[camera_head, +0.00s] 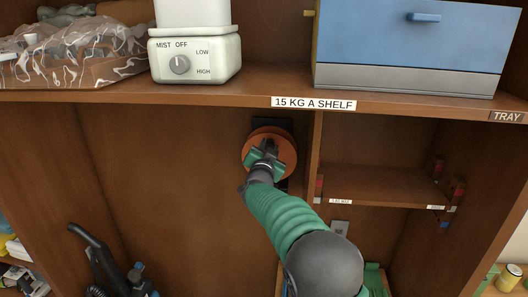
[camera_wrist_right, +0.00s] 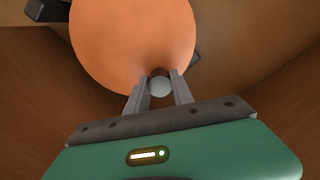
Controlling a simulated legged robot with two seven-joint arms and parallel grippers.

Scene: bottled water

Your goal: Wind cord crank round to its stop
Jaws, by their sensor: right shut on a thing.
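The cord crank is an orange disc (camera_head: 284,146) on a dark mount, on the back panel under the labelled shelf. In the wrist view the orange disc (camera_wrist_right: 130,35) fills the upper middle. A pale round knob (camera_wrist_right: 159,86) sits at the disc's lower edge. My right gripper (camera_head: 265,150) reaches up to the disc, and its two fingers (camera_wrist_right: 160,88) are shut on the knob. My right gripper and arm hide the lower left part of the disc in the head view. My left gripper is not in view.
The shelf edge (camera_head: 190,96) runs just above the disc. An upright divider (camera_head: 313,150) stands close to its right, beside a small compartment. A white mist dial box (camera_head: 195,55) and a blue box (camera_head: 410,35) stand on the shelf. The panel to the left is clear.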

